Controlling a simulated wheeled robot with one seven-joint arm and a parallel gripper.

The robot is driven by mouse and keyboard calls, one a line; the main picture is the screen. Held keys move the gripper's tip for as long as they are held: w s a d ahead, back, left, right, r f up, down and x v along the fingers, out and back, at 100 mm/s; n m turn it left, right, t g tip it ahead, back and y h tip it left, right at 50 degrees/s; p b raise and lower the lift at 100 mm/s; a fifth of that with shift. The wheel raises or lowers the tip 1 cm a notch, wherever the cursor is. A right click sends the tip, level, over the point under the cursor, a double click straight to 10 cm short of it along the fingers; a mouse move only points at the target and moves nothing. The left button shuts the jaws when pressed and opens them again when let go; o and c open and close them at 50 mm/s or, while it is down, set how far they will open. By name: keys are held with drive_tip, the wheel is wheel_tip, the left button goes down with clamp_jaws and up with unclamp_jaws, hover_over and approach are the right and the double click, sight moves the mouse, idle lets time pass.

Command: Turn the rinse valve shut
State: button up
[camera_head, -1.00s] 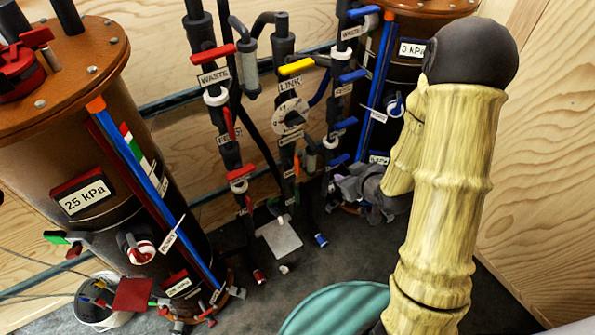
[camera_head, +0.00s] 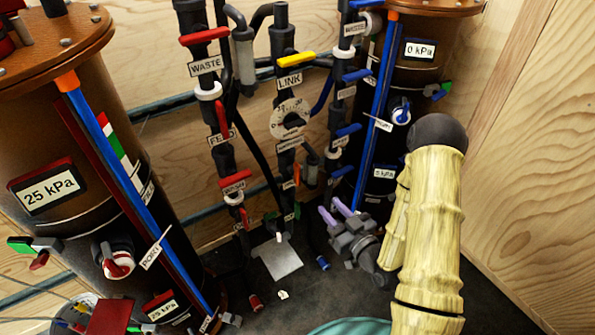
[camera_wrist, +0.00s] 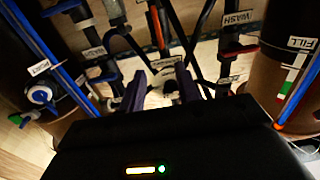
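I cannot read the word rinse on any label, so I cannot tell which handle is the rinse valve. Red handles sit at the WASTE label (camera_head: 205,66), the FEED label (camera_head: 222,138) and the WASH label (camera_head: 233,184) on the left pipe. A yellow handle (camera_head: 296,59) sits above the LINK label. Several blue handles (camera_head: 348,130) sit on the right pipe, some with labels too small to read. My gripper (camera_head: 334,211) is low in front of the right pipe, its purple fingers apart and empty. The wrist view shows its fingers (camera_wrist: 161,84) with a gap between them.
A brown tank (camera_head: 75,135) reading 25 kPa stands left, and another (camera_head: 420,80) reading 0 kPa right. A round dial (camera_head: 290,118) sits between the pipes. Small parts and a grey plate (camera_head: 278,258) lie on the floor. A wooden wall (camera_head: 530,150) bounds the right.

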drive_tip(key=shift+w, duration=0.1)
drive_tip(key=b, duration=0.8)
approach(299, 172)
drive_tip(key=shift+s+d+f, duration=0.3)
drive_tip(key=shift+s+d, duration=0.15)
drive_tip(key=shift+d, duration=0.15)
drive_tip(key=b, duration=0.6)
drive_tip(key=shift+w+a, duration=0.2)
drive_tip(key=shift+a, duration=0.15)
drive_tip(key=x, duration=0.7)
drive_tip(key=b+x, duration=0.1)
drive_tip(key=x, duration=0.3)
drive_tip(key=shift+w+a+r, duration=0.2)
drive_tip(key=shift+w+r, duration=0.1)
drive_tip(key=shift+c, duration=0.4)
clamp_jaws()
